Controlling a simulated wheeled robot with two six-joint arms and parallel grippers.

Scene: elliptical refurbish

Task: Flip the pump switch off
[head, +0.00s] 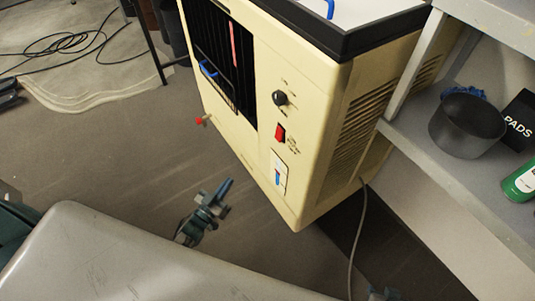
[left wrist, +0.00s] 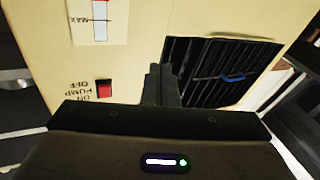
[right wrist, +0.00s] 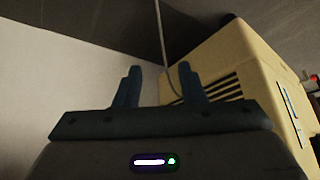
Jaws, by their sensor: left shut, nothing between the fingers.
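The pump switch is a red rocker (head: 280,133) on the front of a cream machine (head: 318,95), below a black knob (head: 280,98). In the left wrist view the red switch (left wrist: 104,87) sits beside the printed words OFF, PUMP and ON, which appear upside down. I cannot tell which way it is tipped. My left gripper (head: 225,188) is shut and empty, in front of the machine's lower front and apart from the switch; its fingers (left wrist: 161,80) show beside the switch in the left wrist view. My right gripper (right wrist: 159,84) is open and empty, facing the machine's vented side; its edge shows at the head view's bottom.
The machine's front has a dark grille (head: 215,45) with a blue handle, a level gauge (head: 278,174) and a red-tipped tap (head: 201,121). Grey shelves (head: 440,170) with a dark pot (head: 467,125) stand right. A grey cord (head: 357,240) hangs beside the machine.

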